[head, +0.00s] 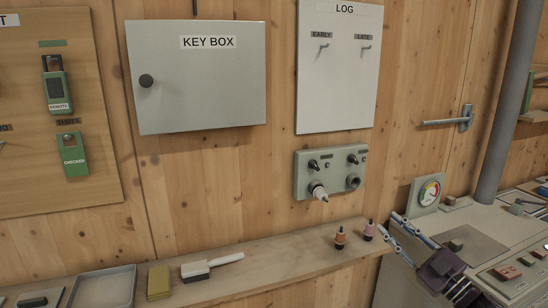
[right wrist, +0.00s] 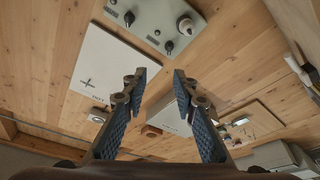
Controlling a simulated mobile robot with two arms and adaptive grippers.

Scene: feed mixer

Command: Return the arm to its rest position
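My right gripper (head: 392,224) reaches in from the lower right in the head view, over the right end of the wooden shelf (head: 290,254). Its two blue-padded fingers are spread and nothing is between them. In the right wrist view the same gripper (right wrist: 158,76) shows open and empty, its fingers pointing up toward the wall. The fingertips look close to a small pink-topped plug (head: 369,230) on the shelf; I cannot tell whether they touch it. My left arm and gripper are not in view.
A grey socket panel (head: 330,172) with a white plug in its lower left is on the wall above the shelf. An orange-topped plug (head: 340,238), eraser (head: 196,271) and tray (head: 103,290) are on the shelf. A gauge (head: 430,191) stands right of the gripper.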

